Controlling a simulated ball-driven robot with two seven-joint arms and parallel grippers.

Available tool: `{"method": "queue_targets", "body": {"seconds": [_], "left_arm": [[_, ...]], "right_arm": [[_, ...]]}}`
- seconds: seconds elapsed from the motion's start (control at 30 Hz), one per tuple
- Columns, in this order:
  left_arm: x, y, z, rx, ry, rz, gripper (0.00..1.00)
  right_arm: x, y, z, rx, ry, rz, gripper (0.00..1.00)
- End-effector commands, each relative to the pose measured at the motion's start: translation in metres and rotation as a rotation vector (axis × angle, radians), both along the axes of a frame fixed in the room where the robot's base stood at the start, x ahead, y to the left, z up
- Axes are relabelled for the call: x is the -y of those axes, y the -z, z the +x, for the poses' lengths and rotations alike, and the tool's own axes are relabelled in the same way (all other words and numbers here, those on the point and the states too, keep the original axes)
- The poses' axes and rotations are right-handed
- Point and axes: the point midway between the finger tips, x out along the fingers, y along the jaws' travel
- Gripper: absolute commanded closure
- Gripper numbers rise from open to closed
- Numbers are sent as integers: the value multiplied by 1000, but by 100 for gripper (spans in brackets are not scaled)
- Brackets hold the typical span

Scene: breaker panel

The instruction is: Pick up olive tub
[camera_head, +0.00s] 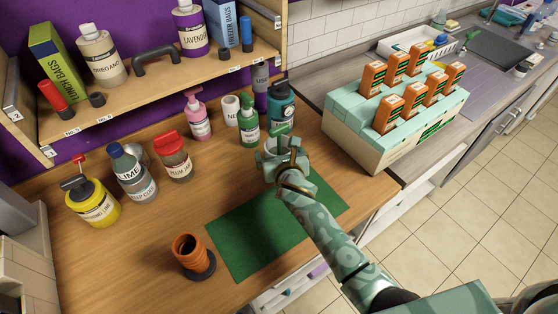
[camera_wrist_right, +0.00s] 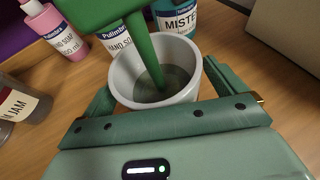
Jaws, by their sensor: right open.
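A small pale grey tub (camera_wrist_right: 122,73) with a dark inside stands on the wooden counter; no olive label shows on it. A green tool-like piece (camera_wrist_right: 150,55) reaches down into it. In the head view, the tub (camera_head: 268,163) is at the back edge of the green mat, partly hidden by my right gripper (camera_head: 287,160). My right gripper (camera_wrist_right: 162,95) is open, with one green finger on either side of the tub. I cannot tell if the fingers touch it. My left gripper is not in view.
Soap bottles (camera_head: 198,118) and a teal bottle (camera_head: 281,103) stand close behind the tub. Jars (camera_head: 174,158) and a yellow canister (camera_head: 93,203) are to the left. The green mat (camera_head: 250,235) is clear. An orange ribbed cup (camera_head: 188,249) stands front left. A breaker box (camera_head: 350,120) is right.

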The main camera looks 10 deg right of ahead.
Motion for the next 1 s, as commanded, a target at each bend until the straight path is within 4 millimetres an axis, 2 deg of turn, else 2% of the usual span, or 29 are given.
{"method": "queue_targets", "body": {"seconds": [0.07,0.1,0.2,0.3,0.67,0.87,1.0], "left_arm": [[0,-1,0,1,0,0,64],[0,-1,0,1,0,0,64],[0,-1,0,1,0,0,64],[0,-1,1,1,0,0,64],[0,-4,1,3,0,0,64],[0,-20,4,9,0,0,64],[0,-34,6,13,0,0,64]], "right_arm": [[0,-1,0,0,0,0,4],[0,-1,0,1,0,0,10],[0,-1,0,1,0,0,37],[0,-1,0,0,0,0,61],[0,-8,0,3,1,-1,61],[0,-38,0,6,-1,-2,61],[-10,-65,-21,6,-1,2,61]]}}
